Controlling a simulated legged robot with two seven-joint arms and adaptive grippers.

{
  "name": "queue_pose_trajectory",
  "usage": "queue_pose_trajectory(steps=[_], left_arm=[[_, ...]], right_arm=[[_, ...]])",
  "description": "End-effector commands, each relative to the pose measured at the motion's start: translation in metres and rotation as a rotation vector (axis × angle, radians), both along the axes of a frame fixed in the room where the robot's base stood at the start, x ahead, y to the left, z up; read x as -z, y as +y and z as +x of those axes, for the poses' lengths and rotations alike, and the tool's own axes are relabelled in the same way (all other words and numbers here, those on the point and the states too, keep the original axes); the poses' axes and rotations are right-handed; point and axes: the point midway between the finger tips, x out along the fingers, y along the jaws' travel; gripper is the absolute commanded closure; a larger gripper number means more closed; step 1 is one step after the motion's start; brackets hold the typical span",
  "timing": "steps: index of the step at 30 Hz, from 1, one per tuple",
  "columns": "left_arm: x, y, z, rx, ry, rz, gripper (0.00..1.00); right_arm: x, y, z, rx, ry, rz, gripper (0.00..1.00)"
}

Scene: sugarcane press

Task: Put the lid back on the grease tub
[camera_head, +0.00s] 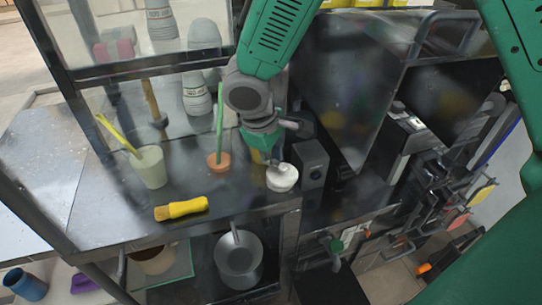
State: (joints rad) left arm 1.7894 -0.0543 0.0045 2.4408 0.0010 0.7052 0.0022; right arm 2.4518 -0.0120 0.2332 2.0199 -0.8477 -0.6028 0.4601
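A small round white tub-like thing (282,180) stands near the front edge of the dark metal worktop. Its top is pale, and I cannot tell whether that is the lid or the open tub. Something yellow (257,156) shows just behind the gripper. No separate lid is clear. My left gripper is not in view.
A grey box (312,164) stands close right of the white thing. A yellow-handled brush (182,208), a pale cup (151,167) with a yellow stick and an orange pot (219,162) with a green stick are to the left. A grey pot (239,262) is below the worktop.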

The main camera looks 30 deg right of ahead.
Motion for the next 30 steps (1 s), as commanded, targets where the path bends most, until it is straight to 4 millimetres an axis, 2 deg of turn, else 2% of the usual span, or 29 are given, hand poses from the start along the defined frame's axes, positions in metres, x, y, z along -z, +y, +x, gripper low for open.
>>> queue_pose_trajectory(steps=[19, 30], left_arm=[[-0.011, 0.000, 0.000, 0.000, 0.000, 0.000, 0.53], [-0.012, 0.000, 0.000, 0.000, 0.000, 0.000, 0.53]], right_arm=[[-0.007, 0.001, 0.011, 0.000, -0.001, -0.002, 1.00], [-0.006, 0.000, 0.011, 0.000, 0.000, -0.001, 1.00]])
